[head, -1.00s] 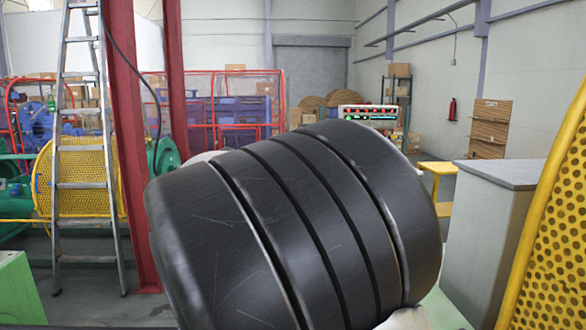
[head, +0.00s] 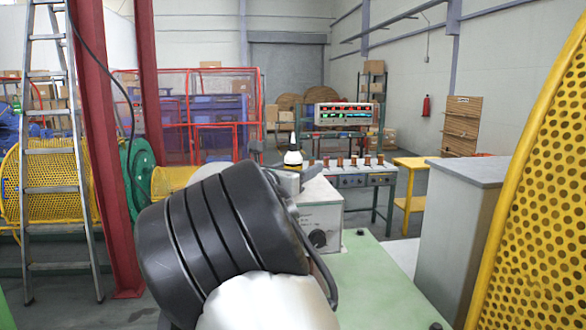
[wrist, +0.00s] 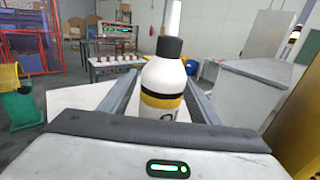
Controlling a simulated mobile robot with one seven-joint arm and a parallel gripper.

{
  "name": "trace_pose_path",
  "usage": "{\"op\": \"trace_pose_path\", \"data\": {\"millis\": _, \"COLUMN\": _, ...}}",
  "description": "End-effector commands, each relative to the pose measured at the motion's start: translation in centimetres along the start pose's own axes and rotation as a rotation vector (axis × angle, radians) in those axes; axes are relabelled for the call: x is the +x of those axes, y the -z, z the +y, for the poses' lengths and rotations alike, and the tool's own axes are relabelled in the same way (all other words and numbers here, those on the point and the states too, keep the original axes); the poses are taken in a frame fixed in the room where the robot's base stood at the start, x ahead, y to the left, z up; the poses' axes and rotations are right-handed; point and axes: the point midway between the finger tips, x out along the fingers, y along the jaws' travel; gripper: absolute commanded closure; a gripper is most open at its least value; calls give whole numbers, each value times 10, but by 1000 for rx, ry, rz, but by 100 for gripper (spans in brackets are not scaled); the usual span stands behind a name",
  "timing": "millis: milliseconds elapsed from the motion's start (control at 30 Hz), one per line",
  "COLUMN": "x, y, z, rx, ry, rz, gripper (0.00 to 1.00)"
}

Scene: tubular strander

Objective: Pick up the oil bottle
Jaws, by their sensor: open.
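The oil bottle (wrist: 162,78) is white with a black cap, a black band and a yellow band. It stands upright in the middle of the wrist view, and its lower part is hidden by the gripper body. My gripper (wrist: 160,85) is open, with one finger on each side of the bottle. Clearance on both sides is hard to judge. In the head view the bottle (head: 293,157) shows just beyond my black arm, which covers most of the gripper.
A grey box with a black knob (head: 318,238) stands on the pale green bench top (head: 385,275). A grey cabinet (head: 465,215) and a yellow perforated guard (head: 535,160) are at right. A table with several spools (head: 350,180) is behind. A red column (head: 105,150) stands left.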

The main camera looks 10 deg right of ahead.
Motion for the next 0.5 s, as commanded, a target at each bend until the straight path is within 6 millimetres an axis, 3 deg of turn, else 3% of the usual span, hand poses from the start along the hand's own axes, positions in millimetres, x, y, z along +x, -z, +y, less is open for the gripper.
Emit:
{"op": "trace_pose_path", "data": {"millis": 233, "x": 2, "y": 0, "z": 0, "rx": 1, "ry": -1, "rz": 0, "gripper": 43}}
{"op": "trace_pose_path", "data": {"millis": 500, "x": 2, "y": 0, "z": 0, "rx": 0, "ry": -1, "rz": 0, "gripper": 89}}
